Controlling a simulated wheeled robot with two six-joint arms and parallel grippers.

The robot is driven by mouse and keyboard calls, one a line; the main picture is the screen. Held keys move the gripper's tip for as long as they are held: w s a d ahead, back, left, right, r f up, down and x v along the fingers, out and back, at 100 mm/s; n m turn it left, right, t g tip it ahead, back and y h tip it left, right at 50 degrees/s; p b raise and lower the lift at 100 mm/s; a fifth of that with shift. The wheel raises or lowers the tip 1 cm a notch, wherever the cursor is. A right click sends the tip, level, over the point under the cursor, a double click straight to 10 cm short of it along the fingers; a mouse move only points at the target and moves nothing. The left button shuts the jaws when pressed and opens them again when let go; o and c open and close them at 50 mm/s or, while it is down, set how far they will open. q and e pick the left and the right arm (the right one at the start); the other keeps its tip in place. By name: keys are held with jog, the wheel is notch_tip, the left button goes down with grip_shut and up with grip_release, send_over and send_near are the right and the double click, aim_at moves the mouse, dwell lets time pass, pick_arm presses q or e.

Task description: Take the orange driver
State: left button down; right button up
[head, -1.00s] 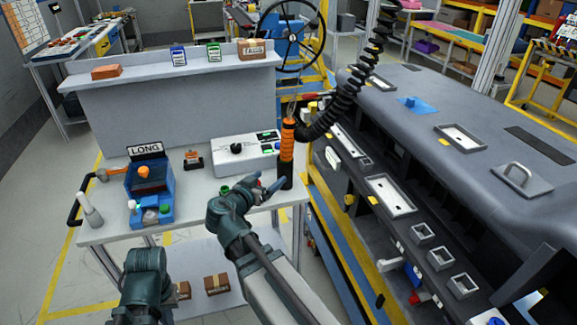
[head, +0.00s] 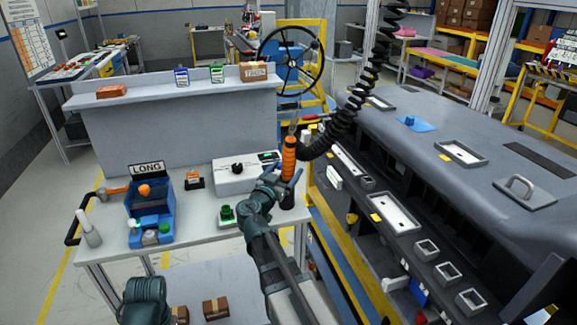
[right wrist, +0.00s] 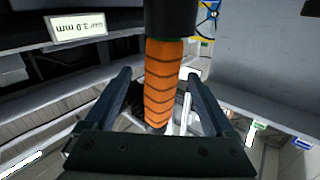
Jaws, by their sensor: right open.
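The orange driver (head: 289,158) stands upright at the right end of the grey workbench, with a black lower part and a coiled black hose near its top. My right gripper (head: 284,181) is open at the driver's lower half, its fingers either side of it in the head view. In the right wrist view the driver's ribbed orange grip (right wrist: 164,85) is between the two open fingers (right wrist: 160,80), with gaps on both sides. My left arm shows at the bottom left of the head view, but its gripper jaws are not visible.
On the bench (head: 195,205) are a white control box (head: 232,178), a green button (head: 227,213) and a blue bin marked LONG (head: 150,207). The dark dashboard module (head: 440,150) stands close on the right, behind a yellow rail.

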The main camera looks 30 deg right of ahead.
jog(key=shift+x, duration=3)
jog(key=shift+a+r, duration=0.1)
jog(key=shift+a, duration=0.05)
grip_shut()
